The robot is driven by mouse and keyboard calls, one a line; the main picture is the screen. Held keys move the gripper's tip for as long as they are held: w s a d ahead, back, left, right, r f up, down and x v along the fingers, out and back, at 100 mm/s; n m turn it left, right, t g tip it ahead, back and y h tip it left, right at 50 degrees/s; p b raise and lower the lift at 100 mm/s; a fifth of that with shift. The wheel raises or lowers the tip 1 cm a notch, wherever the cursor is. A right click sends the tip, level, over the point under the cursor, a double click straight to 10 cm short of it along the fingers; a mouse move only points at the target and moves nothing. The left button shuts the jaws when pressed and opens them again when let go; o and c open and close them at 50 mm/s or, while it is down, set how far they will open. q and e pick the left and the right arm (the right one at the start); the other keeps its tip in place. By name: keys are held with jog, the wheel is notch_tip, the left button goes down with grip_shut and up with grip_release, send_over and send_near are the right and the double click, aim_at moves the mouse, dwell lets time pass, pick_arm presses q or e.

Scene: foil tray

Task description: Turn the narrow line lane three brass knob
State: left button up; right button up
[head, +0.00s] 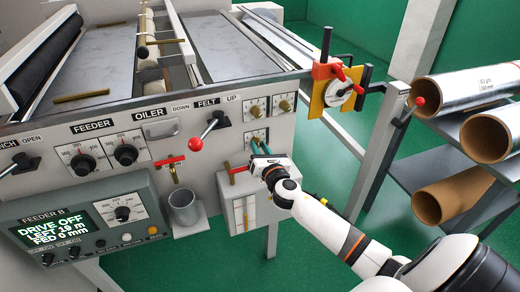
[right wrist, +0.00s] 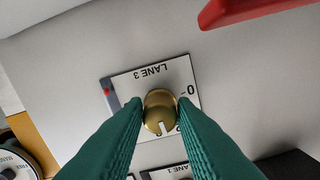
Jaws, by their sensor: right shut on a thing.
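The brass lane three knob (right wrist: 158,98) sits on a white plate (right wrist: 138,83) marked LANE 3, upside down in the right wrist view. A white mark on the knob points toward the bottom of that view. My right gripper (right wrist: 160,118) has its green fingers shut on either side of the knob. In the head view my right gripper (head: 260,147) reaches the lower dial plate (head: 249,134) on the machine front and largely covers the knob there. My left gripper is not in view.
Two other brass knobs (head: 254,109) (head: 284,105) sit just above. A red lever handle (head: 174,160) and a grey cup (head: 183,207) are to the left. A grey box (head: 238,208) hangs below the gripper. A red-knobbed lever (head: 196,143) sticks out at upper left.

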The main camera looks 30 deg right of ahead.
jog(key=m, duration=0.6)
jog(key=shift+b, duration=0.3)
jog(key=m, duration=0.6)
jog(key=shift+m, duration=0.3)
jog(key=o, duration=1)
jog(key=shift+s, duration=0.15)
jog(key=v, duration=1.2)
jog(key=shift+a+r+b, duration=0.1)
jog(key=shift+b, duration=0.3)
